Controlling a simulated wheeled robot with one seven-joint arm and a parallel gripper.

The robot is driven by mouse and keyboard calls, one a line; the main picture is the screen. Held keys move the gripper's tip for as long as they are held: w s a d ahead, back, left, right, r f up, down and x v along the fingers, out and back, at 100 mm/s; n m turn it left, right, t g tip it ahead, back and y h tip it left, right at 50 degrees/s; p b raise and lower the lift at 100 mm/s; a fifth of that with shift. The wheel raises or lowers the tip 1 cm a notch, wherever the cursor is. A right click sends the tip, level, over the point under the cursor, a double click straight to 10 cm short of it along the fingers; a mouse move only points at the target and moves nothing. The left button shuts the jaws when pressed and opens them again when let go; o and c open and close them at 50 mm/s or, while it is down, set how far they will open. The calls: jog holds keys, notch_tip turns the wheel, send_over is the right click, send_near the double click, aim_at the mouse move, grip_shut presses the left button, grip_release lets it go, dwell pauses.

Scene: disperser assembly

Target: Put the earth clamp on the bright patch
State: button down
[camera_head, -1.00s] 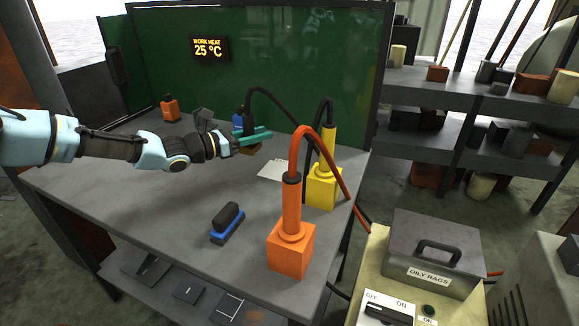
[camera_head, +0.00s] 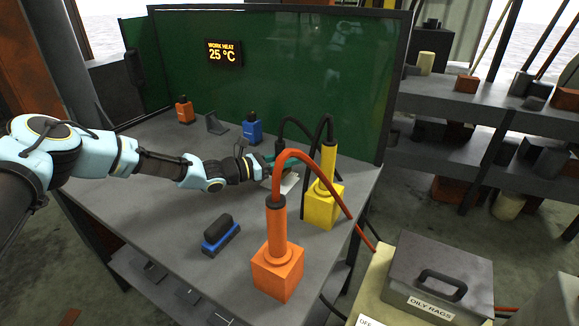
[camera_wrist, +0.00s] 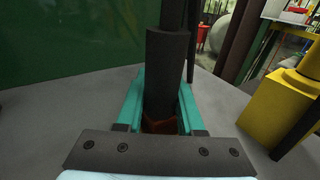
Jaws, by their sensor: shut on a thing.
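My gripper (camera_head: 272,166) is over the right part of the workbench. In the wrist view its teal fingers (camera_wrist: 158,105) are shut around the earth clamp, a dark upright cylinder (camera_wrist: 167,75) with a cable at its top and a reddish-brown part low between the fingers. In the head view the clamp is mostly hidden by my gripper, with its black cable arching to the right. A pale patch (camera_head: 289,184) lies on the bench just below and right of my gripper, partly covered by it. I cannot tell whether the clamp touches it.
A yellow holder (camera_head: 322,207) stands close right of the patch and an orange one (camera_head: 277,270) in front, with hoses arching over. A blue-based block (camera_head: 221,234) lies on the bench (camera_head: 150,205). Orange (camera_head: 184,111) and blue (camera_head: 252,130) items stand behind, before the green screen (camera_head: 300,70).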

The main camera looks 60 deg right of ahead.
jog(key=shift+f+p, duration=0.3)
jog(key=shift+f, duration=1.15)
jog(key=shift+f, duration=0.1)
jog(key=c, duration=0.5)
grip_release()
jog(key=shift+w+a, duration=0.2)
jog(key=shift+a, duration=0.1)
jog(key=b+v, duration=0.2)
jog(key=v, duration=0.9)
jog(key=shift+w+a+b, duration=0.1)
jog(key=shift+a+b, duration=0.05)
jog(key=shift+b, duration=0.25)
